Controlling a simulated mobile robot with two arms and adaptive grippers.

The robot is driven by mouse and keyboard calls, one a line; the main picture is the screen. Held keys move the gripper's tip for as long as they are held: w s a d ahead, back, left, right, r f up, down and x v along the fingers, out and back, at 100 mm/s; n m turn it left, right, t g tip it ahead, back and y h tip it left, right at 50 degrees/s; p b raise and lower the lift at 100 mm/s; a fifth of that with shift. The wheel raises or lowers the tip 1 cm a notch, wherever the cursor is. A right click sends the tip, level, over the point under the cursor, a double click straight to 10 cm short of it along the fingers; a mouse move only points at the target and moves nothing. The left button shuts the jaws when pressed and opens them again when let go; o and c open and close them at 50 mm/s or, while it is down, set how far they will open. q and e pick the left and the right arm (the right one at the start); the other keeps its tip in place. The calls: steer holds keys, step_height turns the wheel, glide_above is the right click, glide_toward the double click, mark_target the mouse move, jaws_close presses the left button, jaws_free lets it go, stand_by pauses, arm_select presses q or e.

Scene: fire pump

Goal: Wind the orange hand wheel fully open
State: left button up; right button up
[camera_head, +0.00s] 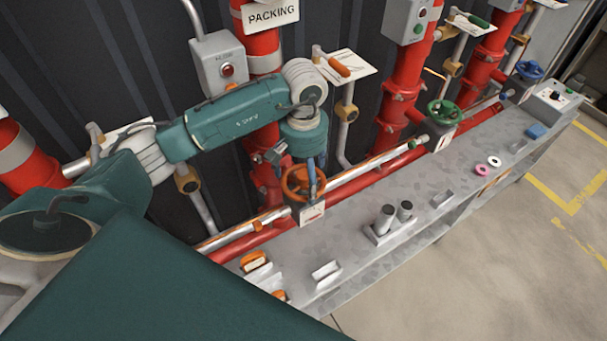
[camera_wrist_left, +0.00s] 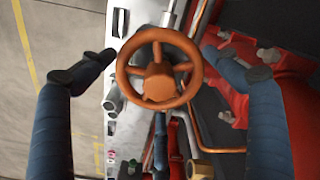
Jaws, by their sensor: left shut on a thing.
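The orange hand wheel (camera_head: 288,181) stands on the pipe run behind the grey bench, with a small white tag below it. My left gripper (camera_head: 312,182) reaches down over the wheel from above, shut on it. In the left wrist view, the wheel (camera_wrist_left: 127,78) is face-on, with its spokes and hub clear, between the two blue fingers of the gripper (camera_wrist_left: 160,55). One finger is on each side of the rim; the exact contact points are hard to see. My right gripper is in neither view.
The grey bench (camera_head: 375,255) runs along the pipes. It bears two dark cylinders (camera_head: 385,219), a pink ring (camera_head: 482,169) and a white ring (camera_head: 495,161). A green hand wheel (camera_head: 443,111) and a blue one (camera_head: 530,70) stand farther right. Red vertical pipes (camera_head: 402,85) rise behind.

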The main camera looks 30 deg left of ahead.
arm_select(q)
steer(key=shift+f+n, duration=0.1)
steer(key=shift+n, duration=0.2)
steer(key=shift+c, duration=0.3)
steer(key=shift+n+b, duration=0.3)
steer(key=shift+n, duration=0.3)
steer(key=n, duration=0.4)
steer(key=shift+s+b, duration=0.1)
steer(key=shift+b, duration=0.25)
steer(key=shift+n, duration=0.9)
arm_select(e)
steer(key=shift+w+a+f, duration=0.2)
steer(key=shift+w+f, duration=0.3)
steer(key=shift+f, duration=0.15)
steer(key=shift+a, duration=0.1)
